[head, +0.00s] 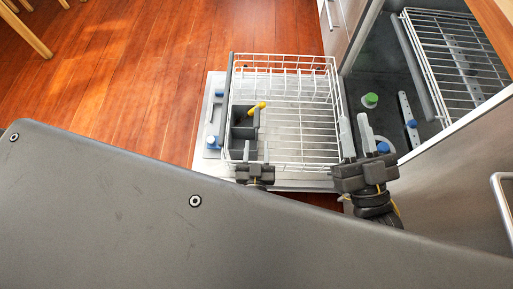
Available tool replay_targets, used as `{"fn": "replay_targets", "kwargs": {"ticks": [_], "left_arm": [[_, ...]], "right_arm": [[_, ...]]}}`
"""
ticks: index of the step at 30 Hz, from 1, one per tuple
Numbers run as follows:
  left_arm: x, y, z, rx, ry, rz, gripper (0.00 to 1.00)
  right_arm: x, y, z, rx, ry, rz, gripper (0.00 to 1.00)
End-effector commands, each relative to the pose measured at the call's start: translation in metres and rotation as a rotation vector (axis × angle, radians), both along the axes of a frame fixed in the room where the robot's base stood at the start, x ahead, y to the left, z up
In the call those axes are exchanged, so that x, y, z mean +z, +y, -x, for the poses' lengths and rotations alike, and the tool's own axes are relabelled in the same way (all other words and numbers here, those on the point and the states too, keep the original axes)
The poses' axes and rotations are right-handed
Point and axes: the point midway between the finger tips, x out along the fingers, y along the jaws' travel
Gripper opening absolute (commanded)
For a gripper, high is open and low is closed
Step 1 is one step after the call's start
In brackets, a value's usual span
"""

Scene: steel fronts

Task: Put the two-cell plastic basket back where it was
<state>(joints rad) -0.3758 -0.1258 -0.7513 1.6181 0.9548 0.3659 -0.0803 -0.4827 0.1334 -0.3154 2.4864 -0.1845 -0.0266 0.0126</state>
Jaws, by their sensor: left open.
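The two-cell plastic basket (243,133) is dark grey and stands at the left side of the pulled-out wire rack (305,163). A yellow item (257,106) sticks out at its upper right. My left gripper (256,151) is just below the basket in the picture, its two fingers apart with nothing between them. I cannot tell whether it touches the basket. My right gripper (354,126) is at the rack's right edge by the dishwasher opening, fingers apart and empty.
The open dishwasher door (214,82) lies under the rack. The dishwasher interior, with a green cap (370,100) and an upper rack (455,60), is at right. A steel front with a handle (499,195) is at lower right. Wooden floor (150,70) is clear at left.

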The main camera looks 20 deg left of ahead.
Motion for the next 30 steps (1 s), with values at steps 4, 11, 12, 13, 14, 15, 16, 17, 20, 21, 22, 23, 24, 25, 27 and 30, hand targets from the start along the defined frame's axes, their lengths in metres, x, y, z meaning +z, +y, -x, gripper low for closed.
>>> {"fn": "replay_targets", "kwargs": {"ticks": [4,11,12,13,14,15,16,17,20,21,22,23,24,25,27,30], "left_arm": [[0.0,-0.001,0.003,0.0,0.0,0.001,0.42],[0.041,0.014,-0.022,-0.109,-0.078,0.115,0.42],[0.061,0.019,-0.029,-0.159,-0.112,0.147,0.42],[0.078,0.022,-0.033,-0.202,-0.138,0.166,0.42],[0.096,0.024,-0.035,-0.248,-0.167,0.178,0.42],[0.121,0.026,-0.037,-0.313,-0.204,0.187,0.42],[0.14,0.027,-0.035,-0.363,-0.232,0.187,0.42],[0.158,0.027,-0.033,-0.412,-0.257,0.181,0.42],[0.211,0.024,-0.017,-0.565,-0.327,0.136,0.42],[0.227,0.021,-0.008,-0.615,-0.347,0.112,0.42],[0.237,0.019,-0.003,-0.649,-0.358,0.094,0.42],[0.246,0.017,0.003,-0.678,-0.369,0.079,0.42],[0.254,0.015,0.009,-0.708,-0.378,0.059,0.42],[0.259,0.013,0.013,-0.727,-0.385,0.047,0.42],[0.265,0.011,0.019,-0.755,-0.392,0.028,0.42],[0.267,0.01,0.021,-0.765,-0.393,0.021,0.42]], "right_arm": [[-0.001,0.001,0.0,0.002,0.007,0.004,0.24],[-0.001,0.001,0.0,0.001,0.008,0.004,0.24],[-0.001,0.001,0.0,0.001,0.008,0.004,0.24],[-0.001,0.0,0.0,0.001,0.008,0.004,0.24],[-0.002,0.0,0.0,0.001,0.009,0.004,0.24],[-0.002,0.0,0.0,0.001,0.009,0.004,0.24],[-0.002,0.0,0.0,0.001,0.009,0.004,0.24],[-0.002,0.0,0.0,0.001,0.009,0.004,0.24],[-0.002,0.0,0.0,0.001,0.008,0.004,0.24],[-0.002,0.0,0.0,0.001,0.008,0.004,0.24],[-0.002,0.0,0.0,0.001,0.008,0.004,0.24],[-0.002,0.0,0.0,0.001,0.008,0.004,0.24],[-0.002,0.0,0.0,0.001,0.007,0.003,0.24],[-0.002,0.0,0.0,0.001,0.007,0.003,0.24],[-0.001,0.0,0.0,0.001,0.007,0.003,0.24],[-0.001,0.0,0.0,0.001,0.006,0.003,0.24]]}}
